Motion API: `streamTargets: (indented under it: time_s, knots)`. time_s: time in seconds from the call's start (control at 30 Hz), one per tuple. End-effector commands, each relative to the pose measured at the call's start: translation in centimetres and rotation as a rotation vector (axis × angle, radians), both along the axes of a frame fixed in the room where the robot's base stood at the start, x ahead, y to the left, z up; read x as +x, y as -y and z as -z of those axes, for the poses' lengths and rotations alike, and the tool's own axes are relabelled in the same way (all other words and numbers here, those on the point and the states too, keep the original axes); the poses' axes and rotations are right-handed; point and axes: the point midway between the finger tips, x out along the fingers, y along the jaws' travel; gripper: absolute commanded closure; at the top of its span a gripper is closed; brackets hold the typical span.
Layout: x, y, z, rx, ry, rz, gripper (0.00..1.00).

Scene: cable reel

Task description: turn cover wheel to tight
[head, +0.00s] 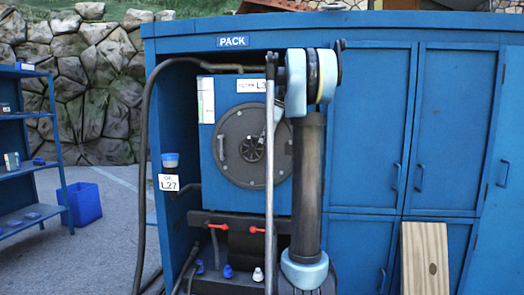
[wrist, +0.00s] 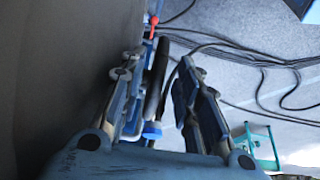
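The cover is a dark grey round disc (head: 232,165) on a blue panel inside the cabinet marked PACK, in the head view. The small cover wheel (head: 253,148) sits at its middle, and its right side is close to my arm and a grey upright pole. My gripper (wrist: 158,68) shows in the wrist view with its two fingers apart and nothing clearly held between them. I cannot make it out in the head view. A large dark grey surface (wrist: 50,80) fills the left of the wrist view; I cannot tell whether it is the cover. The wheel is not recognisable there.
Red valve handles (head: 217,226) sit below the cover, and one red part shows in the wrist view (wrist: 153,22). A black hose (head: 145,130) runs down the cabinet's left. Cables (wrist: 255,58) lie on the ground. A wooden board (head: 424,262) leans at the right.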

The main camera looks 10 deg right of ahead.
Motion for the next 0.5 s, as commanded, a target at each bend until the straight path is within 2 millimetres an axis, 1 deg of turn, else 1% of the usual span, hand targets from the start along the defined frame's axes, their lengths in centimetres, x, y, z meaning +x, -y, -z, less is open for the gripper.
streamTargets:
  time_s: [0.03,0.1,0.2,0.33,0.5]
  knots:
    - [0.1,-0.4,0.8,0.000,0.001,-0.002,0.70]
    - [0.3,-0.8,1.8,0.000,0.001,-0.002,0.70]
    - [0.5,-1.2,3.0,0.000,0.001,-0.002,0.70]
    - [0.6,-1.6,4.0,0.000,0.001,0.000,0.70]
    - [0.7,-1.8,4.5,0.000,0.001,0.000,0.70]
